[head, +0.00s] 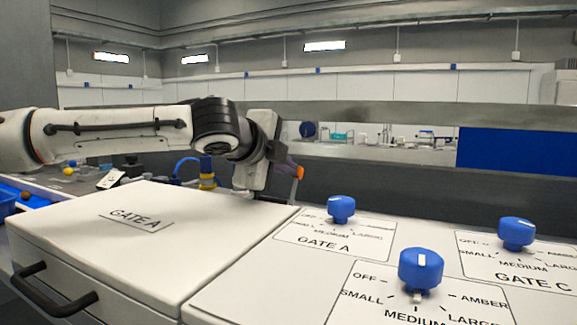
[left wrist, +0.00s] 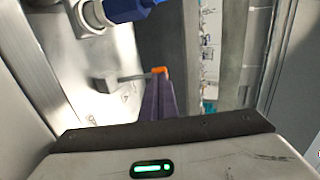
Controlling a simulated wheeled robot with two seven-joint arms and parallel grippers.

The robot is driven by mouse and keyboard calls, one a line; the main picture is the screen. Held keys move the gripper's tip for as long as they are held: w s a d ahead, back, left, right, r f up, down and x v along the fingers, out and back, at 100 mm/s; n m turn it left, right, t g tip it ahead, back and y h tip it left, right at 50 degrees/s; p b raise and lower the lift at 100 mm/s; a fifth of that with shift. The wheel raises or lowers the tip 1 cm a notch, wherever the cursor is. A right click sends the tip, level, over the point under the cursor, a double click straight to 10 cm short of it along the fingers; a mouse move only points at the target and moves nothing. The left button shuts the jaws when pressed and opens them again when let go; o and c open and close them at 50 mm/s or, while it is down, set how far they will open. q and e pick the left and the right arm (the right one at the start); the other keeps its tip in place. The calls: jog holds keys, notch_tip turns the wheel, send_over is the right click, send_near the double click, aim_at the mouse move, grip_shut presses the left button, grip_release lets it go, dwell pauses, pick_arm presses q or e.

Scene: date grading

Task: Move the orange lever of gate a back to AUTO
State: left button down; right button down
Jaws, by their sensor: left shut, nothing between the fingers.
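The orange lever (head: 297,171) shows in the head view behind the far right corner of the white GATE A box, just right of my left gripper (head: 284,162). In the left wrist view the lever's orange tip (left wrist: 160,70) sits on a thin grey rod that runs left to a mount on a pale metal face. My left gripper (left wrist: 157,98) is shut and empty, its dark fingers ending right at the orange tip. I cannot tell whether they touch it. No AUTO mark is readable. My right gripper is not in view.
The white GATE A box (head: 95,235) with a black handle (head: 52,290) fills the front left. Blue knobs stand on the panel at right: gate A (head: 341,208), an unnamed front one (head: 420,268), gate C (head: 516,232). A blue fitting (left wrist: 128,8) is near the lever.

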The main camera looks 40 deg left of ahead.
pick_arm(q)
jog(key=s+d+r, duration=0.3)
jog(key=s+r, duration=0.6)
jog(key=s, duration=0.1)
dwell(0.7)
